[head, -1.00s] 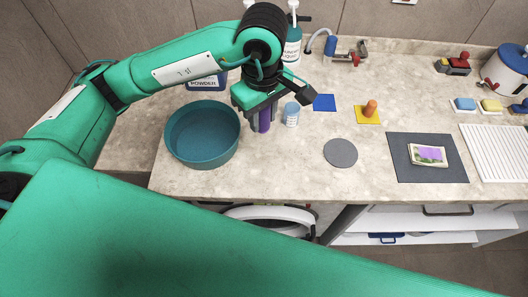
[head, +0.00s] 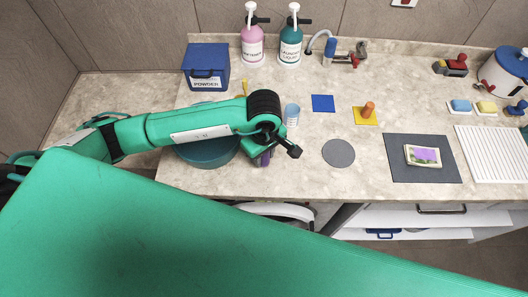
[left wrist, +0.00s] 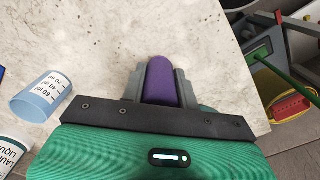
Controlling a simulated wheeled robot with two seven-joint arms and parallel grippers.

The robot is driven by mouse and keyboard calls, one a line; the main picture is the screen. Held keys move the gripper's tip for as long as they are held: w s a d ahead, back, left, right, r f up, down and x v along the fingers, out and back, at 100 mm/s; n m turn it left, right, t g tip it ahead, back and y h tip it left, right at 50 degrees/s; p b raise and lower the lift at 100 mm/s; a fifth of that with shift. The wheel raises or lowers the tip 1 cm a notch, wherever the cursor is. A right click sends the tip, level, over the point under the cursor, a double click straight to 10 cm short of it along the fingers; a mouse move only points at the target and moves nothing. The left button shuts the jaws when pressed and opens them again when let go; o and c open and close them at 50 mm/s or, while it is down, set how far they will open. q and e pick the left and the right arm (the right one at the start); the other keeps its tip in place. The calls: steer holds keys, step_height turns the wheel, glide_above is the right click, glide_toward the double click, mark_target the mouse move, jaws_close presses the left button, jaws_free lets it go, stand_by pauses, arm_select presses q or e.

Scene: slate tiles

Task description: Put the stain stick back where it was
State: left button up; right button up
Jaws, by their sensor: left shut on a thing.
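The stain stick, a purple rounded cylinder (left wrist: 162,82), is between the two grey fingers of my left gripper (left wrist: 160,92), which is shut on it. In the head view the left gripper (head: 262,157) is near the counter's front edge, just right of the teal basin, and only a little of the purple stick (head: 265,159) shows below it. I cannot tell whether the stick touches the counter. A blue square (head: 323,103), a grey disc (head: 339,153) and a yellow square (head: 373,121) with an orange peg-like thing (head: 369,109) lie to the right. My right gripper is not in view.
The teal basin (head: 208,152) is partly hidden under my left arm. A measuring cup (head: 292,115) stands just behind the gripper. The powder box (head: 206,68) and two pump bottles (head: 252,44) stand behind.

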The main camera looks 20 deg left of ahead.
arm_select(q)
steer(key=shift+f+b, duration=0.35)
steer(key=shift+f, duration=0.1)
steer(key=o, duration=1)
steer(key=shift+r, duration=0.15)
steer(key=shift+r+p, duration=0.2)
steer(key=shift+p, duration=0.15)
steer(key=shift+w+r+b, duration=0.1)
steer(key=shift+r+b, duration=0.2)
steer(key=shift+b, duration=0.05)
step_height(320, 180, up, 10)
steer(key=b, duration=0.3)
steer(key=shift+r, duration=0.65)
steer(key=shift+f, duration=0.1)
